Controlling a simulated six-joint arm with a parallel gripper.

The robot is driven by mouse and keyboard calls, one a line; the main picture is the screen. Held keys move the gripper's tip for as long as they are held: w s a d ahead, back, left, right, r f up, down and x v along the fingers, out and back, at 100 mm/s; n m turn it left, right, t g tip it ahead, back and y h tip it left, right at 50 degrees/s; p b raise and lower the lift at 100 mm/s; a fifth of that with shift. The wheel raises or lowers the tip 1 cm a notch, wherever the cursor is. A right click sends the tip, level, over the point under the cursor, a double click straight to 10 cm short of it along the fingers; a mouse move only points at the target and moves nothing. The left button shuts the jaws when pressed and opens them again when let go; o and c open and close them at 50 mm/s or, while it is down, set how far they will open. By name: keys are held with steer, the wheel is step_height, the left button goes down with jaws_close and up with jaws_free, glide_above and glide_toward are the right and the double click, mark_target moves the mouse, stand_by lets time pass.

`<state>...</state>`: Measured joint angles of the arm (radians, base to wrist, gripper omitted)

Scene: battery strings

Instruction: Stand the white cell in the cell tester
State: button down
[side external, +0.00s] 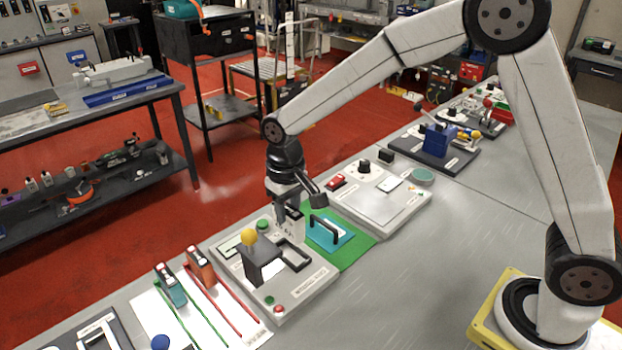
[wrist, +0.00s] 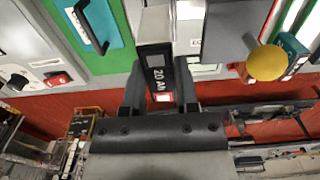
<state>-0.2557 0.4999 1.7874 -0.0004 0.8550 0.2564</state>
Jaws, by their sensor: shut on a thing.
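My gripper (wrist: 160,98) is shut on the white cell (wrist: 155,50), a pale block with a black "20 A…" label and a small red and white patch. In the side view the cell (side external: 290,222) hangs upright below my gripper (side external: 288,204), over the back right part of the white-based device that I take for the cell tester (side external: 310,284). The tester has a dark clamp block, a yellow ball knob (side external: 249,237), and green and red buttons. I cannot tell whether the cell's lower end touches it.
Right of the tester, a teal plate with a black handle (side external: 346,238) lies on a green mat (side external: 362,250). Beyond is a white device with a flat plate (side external: 378,204). Left are red and green leads on a white sheet (side external: 152,312).

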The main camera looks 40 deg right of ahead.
mark_target(289, 233)
steer(key=shift+f, duration=3.2)
steer(key=shift+f, duration=0.2)
steer(key=shift+c, duration=1.4)
jaws_free()
steer(key=shift+r, duration=0.1)
steer(key=shift+r, duration=3.8)
steer(key=shift+d, duration=0.1)
steer(key=s+d+f+t, duration=0.1)
steer(key=s+d, duration=0.4)
steer(key=s, duration=0.3)
steer(key=s+d+f+t, duration=0.1)
steer(key=s+d, duration=0.5)
steer(key=s, duration=0.2)
steer(key=shift+d+t, duration=0.15)
steer(key=shift+t, duration=0.15)
